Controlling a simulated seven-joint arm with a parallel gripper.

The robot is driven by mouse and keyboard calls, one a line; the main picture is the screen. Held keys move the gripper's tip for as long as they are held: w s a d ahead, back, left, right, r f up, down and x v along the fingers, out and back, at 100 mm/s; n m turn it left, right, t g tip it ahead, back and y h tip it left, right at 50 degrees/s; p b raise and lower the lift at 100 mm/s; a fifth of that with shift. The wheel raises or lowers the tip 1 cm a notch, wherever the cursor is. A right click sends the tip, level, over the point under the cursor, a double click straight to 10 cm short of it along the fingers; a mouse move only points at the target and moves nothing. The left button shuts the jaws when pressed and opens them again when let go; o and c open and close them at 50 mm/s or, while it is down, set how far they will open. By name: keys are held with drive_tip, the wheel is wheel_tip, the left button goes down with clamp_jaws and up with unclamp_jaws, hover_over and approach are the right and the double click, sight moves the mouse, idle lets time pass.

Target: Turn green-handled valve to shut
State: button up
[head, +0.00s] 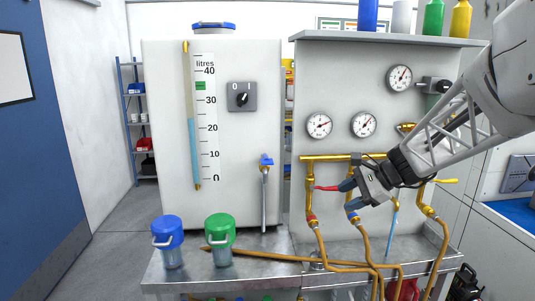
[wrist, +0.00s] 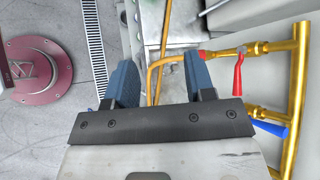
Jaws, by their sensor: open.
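I see no green handle on a valve in either view; my arm hides part of the brass manifold (head: 330,158) in the head view. A valve with a red handle (head: 327,188) is on its left branch; the red handle also shows in the wrist view (wrist: 239,72), pointing away from the pipe. A blue handle (wrist: 270,128) shows below it there. A yellow handle (head: 446,181) is at the right. My gripper (head: 347,194) is in front of the manifold, just right of the red handle. In the wrist view its fingers (wrist: 160,78) are apart with nothing between them.
A white tank (head: 220,130) with a level scale stands left of the gauge panel (head: 340,90). Blue-lidded (head: 168,235) and green-lidded (head: 220,235) jars stand on the metal bench (head: 190,283). Orange hoses (head: 320,250) hang below the valves. A red floor flange (wrist: 38,68) shows below.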

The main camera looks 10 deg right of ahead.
drive_tip(key=w+d+m+t, duration=0.3)
drive_tip(key=w+d, duration=0.3)
drive_tip(key=d, duration=0.5)
drive_tip(key=w+d+f+m+t, duration=0.1)
drive_tip(key=w+d+m+t, duration=0.3)
drive_tip(key=d, duration=0.7)
drive_tip(key=w+d+m+t+y, duration=0.1)
drive_tip(key=w+d+m+t, duration=0.2)
drive_tip(key=w+d+m, duration=0.3)
drive_tip(key=w+d, duration=0.2)
drive_tip(key=d, duration=0.2)
drive_tip(key=shift+w+d+f+m+t, duration=0.25)
drive_tip(key=shift+d+f+m+t, duration=0.05)
drive_tip(key=shift+d+m, duration=0.1)
drive_tip(key=shift+x, duration=3.9)
drive_tip(key=shift+c, duration=0.3)
clamp_jaws()
